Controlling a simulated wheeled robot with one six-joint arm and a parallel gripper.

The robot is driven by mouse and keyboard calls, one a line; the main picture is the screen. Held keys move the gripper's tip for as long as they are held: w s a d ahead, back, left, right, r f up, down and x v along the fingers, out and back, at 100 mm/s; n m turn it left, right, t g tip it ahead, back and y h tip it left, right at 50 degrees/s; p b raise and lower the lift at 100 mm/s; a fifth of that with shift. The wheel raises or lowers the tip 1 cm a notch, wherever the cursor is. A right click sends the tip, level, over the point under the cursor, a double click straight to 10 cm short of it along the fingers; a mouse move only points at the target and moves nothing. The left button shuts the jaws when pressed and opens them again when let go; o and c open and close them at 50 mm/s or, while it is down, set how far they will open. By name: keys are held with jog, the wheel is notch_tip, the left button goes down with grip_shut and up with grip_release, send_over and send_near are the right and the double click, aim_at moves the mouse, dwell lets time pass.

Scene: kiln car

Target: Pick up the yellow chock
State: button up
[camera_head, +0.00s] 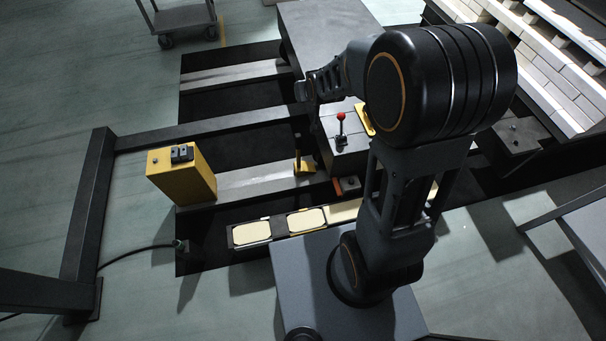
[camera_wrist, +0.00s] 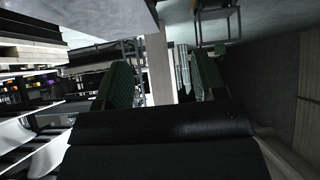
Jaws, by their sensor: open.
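A small yellow piece (camera_head: 304,164) with an upright sits on the pale rail near the middle of the head view; it looks like the yellow chock. My gripper (camera_head: 310,88) is up and to the left of my arm's big joint, above the dark pit and beside the grey block, apart from the yellow piece. In the wrist view my gripper (camera_wrist: 163,82) is open, its two green-padded fingers spread with nothing held. A pale post shows behind the gap. The chock is not seen in the wrist view.
A yellow box (camera_head: 182,176) with black switches stands left on the rail. A red-knobbed lever (camera_head: 340,128) rises from a dark block, with another yellow piece (camera_head: 364,119) partly hidden behind my arm. A dark frame (camera_head: 90,205) stands left. A cart (camera_head: 182,18) is at the back.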

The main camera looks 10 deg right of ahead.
jog(key=w+f+t+b, duration=0.2)
jog(key=w+f+b, duration=0.25)
jog(key=f, duration=0.75)
jog(key=w+f+t+b, duration=0.2)
jog(key=w+f+b, duration=0.25)
jog(key=f, duration=0.75)
jog(key=t+b, duration=0.5)
jog(key=b, duration=0.6)
send_near(299, 143)
jog(key=w+b, duration=0.2)
jog(key=w, duration=0.3)
jog(key=shift+w+b, duration=0.2)
jog(key=shift+b, duration=0.15)
jog(key=w+b, duration=0.3)
jog(key=w, duration=0.1)
jog(key=shift+w, duration=0.35)
jog(key=shift+w+r, duration=0.2)
jog(key=shift+w, duration=0.55)
jog(key=shift+c, duration=0.5)
grip_shut()
